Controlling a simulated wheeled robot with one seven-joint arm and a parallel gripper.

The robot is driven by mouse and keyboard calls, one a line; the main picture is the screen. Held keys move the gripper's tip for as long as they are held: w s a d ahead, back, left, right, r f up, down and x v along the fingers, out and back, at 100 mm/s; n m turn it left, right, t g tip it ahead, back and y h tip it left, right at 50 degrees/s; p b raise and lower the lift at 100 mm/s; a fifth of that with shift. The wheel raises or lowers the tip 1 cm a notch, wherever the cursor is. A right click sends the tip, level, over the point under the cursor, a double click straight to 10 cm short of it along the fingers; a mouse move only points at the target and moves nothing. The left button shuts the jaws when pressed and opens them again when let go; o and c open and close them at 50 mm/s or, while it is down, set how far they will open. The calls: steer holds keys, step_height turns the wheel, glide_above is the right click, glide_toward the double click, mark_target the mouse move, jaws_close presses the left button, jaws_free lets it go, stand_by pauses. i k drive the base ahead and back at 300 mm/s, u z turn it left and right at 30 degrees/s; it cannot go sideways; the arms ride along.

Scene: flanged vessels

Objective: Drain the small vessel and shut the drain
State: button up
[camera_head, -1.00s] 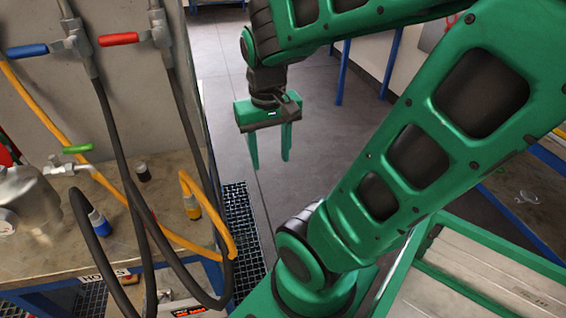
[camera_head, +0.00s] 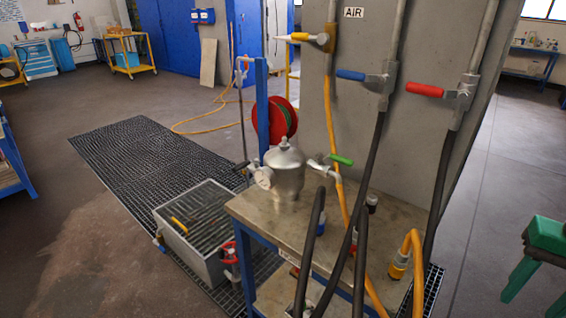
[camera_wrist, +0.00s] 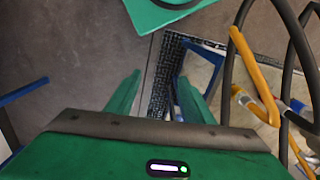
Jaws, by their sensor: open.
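The small vessel (camera_head: 287,172) is a silver domed pot standing upright on the bench, with a round gauge (camera_head: 264,178) on its left. A valve with a green lever (camera_head: 341,160) is on the pipe at its right. Below the bench's left edge is a red round handle (camera_head: 229,253) beside a grey grated tub (camera_head: 207,232); whether it joins the vessel is hidden. My gripper (camera_head: 540,290) is at the right picture edge, well away from the vessel, partly cut off. In the wrist view my gripper (camera_wrist: 157,95) is open, with nothing between its fingers.
The bench (camera_head: 385,208) backs onto a grey panel (camera_head: 345,105) with blue (camera_head: 351,75), red (camera_head: 424,89) and yellow (camera_head: 300,36) valve handles. Dark hoses and a yellow hose (camera_head: 412,258) hang at its front. A hose reel (camera_head: 280,122) stands behind.

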mark_target(241, 166)
steer(key=z, duration=1.55)
steer(key=k, duration=1.4)
steer(key=u, duration=1.5)
steer(key=i, duration=0.85)
